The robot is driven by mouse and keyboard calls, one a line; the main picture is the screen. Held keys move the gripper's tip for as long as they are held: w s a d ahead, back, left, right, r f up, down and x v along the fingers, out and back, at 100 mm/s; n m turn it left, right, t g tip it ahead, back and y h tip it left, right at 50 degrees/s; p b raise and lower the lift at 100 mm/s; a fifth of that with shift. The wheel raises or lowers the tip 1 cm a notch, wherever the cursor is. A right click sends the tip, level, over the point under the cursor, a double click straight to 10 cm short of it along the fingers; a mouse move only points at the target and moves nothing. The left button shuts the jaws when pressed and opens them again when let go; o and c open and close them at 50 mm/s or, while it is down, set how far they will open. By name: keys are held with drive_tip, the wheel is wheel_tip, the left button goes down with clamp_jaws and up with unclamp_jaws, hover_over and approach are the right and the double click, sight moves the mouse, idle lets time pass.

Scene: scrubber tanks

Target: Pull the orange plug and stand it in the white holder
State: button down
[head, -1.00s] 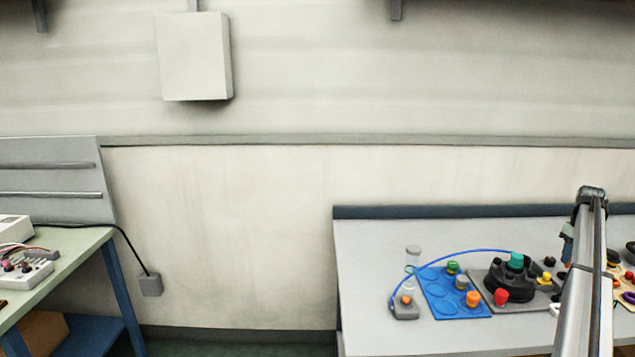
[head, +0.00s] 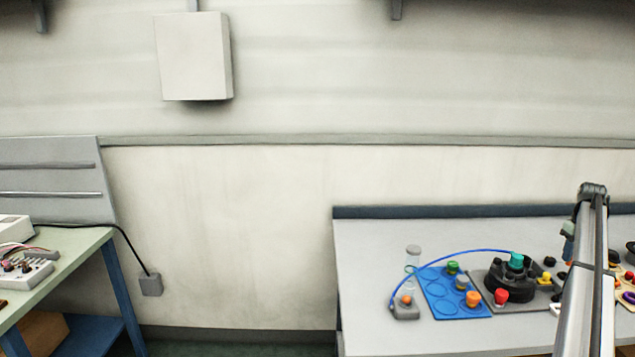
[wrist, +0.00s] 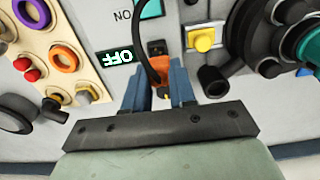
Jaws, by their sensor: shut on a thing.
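In the wrist view, the orange plug (wrist: 157,48) sits between the two blue fingers of my gripper (wrist: 160,80), with a black cable running up from it. My gripper is shut on it. The lower part of the plug is partly hidden between the fingers, and I cannot tell whether it is still seated in a socket. In the head view, my arm stands in front of the right part of the bench and hides the plug. I cannot make out the white holder with certainty in either view.
A beige panel with rings and knobs (wrist: 62,57) lies left of the gripper in the wrist view, beside an OFF label (wrist: 118,57). A yellow button (wrist: 204,40) is close on the right. In the head view, a black round fixture (head: 510,282) and a blue tray (head: 445,305) stand left of my arm.

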drive_tip(key=s+a, duration=0.9)
drive_tip(key=s, duration=0.2)
idle(0.6)
drive_tip(key=shift+f, duration=3.35)
drive_tip(key=shift+f, duration=0.15)
drive_tip(key=shift+f, duration=0.85)
drive_tip(key=c, duration=0.8)
unclamp_jaws()
drive_tip(key=shift+c, duration=0.2)
drive_tip(key=shift+o, duration=0.3)
